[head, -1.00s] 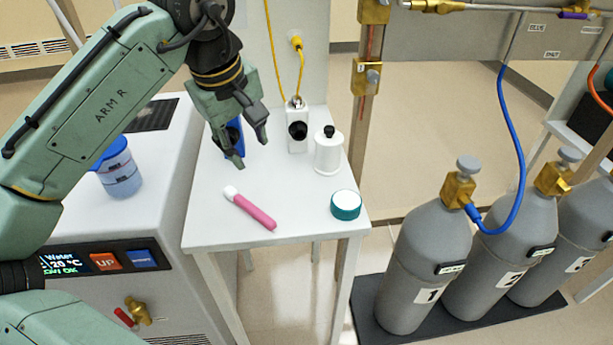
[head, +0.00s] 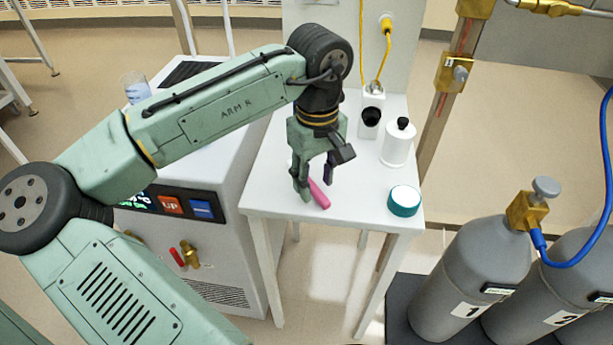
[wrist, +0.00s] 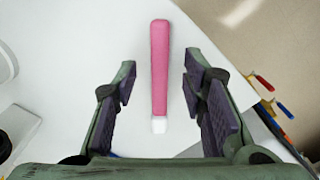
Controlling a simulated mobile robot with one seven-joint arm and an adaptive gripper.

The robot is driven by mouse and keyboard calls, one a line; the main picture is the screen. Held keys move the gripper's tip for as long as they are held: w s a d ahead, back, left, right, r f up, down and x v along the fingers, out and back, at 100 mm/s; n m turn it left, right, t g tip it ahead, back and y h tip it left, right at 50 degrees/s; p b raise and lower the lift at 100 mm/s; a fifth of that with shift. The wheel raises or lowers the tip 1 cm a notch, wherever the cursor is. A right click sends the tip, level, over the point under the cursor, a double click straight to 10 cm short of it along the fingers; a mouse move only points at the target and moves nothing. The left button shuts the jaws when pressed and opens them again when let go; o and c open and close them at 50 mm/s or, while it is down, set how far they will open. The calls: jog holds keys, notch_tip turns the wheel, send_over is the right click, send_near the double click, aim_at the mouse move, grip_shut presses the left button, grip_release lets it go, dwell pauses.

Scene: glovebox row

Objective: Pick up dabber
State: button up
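The dabber, a pink stick with a white tip, lies on the small white table (head: 268,193); I take it as the dabber. In the head view its pink end (head: 320,197) shows beside my gripper (head: 316,188), and the rest is mostly hidden behind the fingers. In the wrist view the dabber (wrist: 159,65) lies lengthwise between the two spread fingers of my gripper (wrist: 159,90), with its white tip nearest my palm. Neither finger touches it. My gripper is open and empty, pointing down above the table; the exact height is hard to tell.
A teal-and-white round jar (head: 404,201) stands at the table's front right. Behind it are a white bottle with a black cap (head: 396,148) and a white box with a black knob (head: 371,116). Grey gas cylinders (head: 468,265) stand to the right. A chiller (head: 228,222) stands left.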

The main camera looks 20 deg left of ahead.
jog(key=shift+f, duration=0.65)
jog(key=shift+c, duration=0.4)
grip_shut()
